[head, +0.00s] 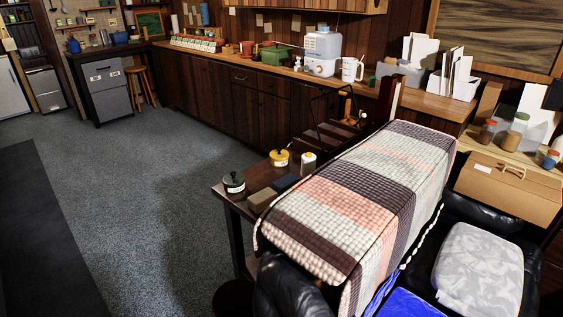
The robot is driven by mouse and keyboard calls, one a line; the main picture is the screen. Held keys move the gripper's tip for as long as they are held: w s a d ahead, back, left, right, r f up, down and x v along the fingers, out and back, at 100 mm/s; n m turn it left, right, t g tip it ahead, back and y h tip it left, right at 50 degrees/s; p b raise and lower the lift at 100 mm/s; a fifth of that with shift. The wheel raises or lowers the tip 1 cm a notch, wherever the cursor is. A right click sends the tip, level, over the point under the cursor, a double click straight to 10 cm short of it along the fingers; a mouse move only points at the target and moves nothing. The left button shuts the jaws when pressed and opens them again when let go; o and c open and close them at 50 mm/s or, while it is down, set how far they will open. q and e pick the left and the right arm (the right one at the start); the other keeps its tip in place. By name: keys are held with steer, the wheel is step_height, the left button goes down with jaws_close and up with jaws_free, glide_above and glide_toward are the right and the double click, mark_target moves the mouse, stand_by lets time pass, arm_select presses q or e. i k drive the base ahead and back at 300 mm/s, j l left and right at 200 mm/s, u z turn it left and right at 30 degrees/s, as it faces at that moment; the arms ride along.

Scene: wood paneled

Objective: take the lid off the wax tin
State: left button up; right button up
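Two small round tins stand on the dark wooden side table (232,203). One tin (234,186) has a pale body and a dark lid with a knob on top, close to the table's left corner. I cannot tell from here which one is the wax tin. Neither of my grippers is in view.
A dark block (262,199), a darker block (285,183) and a white-bodied bottle (308,163) stand near the tins. A plaid blanket (360,195) covers furniture to their right. Grey carpet (150,210) is open on the left. A long counter (230,65) lines the back.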

mark_target(279, 154)
steer(key=i+j+z, duration=0.15)
steer(key=j, duration=0.7)
steer(key=j+z, duration=0.15)
steer(key=j, duration=0.7)
steer(key=i+j+z, duration=0.1)
steer(key=i+j, duration=0.15)
steer(key=i+j+z, duration=0.15)
steer(key=j, duration=0.25)
steer(key=i+j+z, duration=0.1)
steer(key=i+j, duration=0.15)
steer(key=j, duration=0.15)
steer(key=i+j+z, duration=0.1)
steer(key=j, duration=0.25)
steer(key=i+j+z, duration=0.15)
steer(key=i+j, duration=0.15)
steer(key=j, duration=0.1)
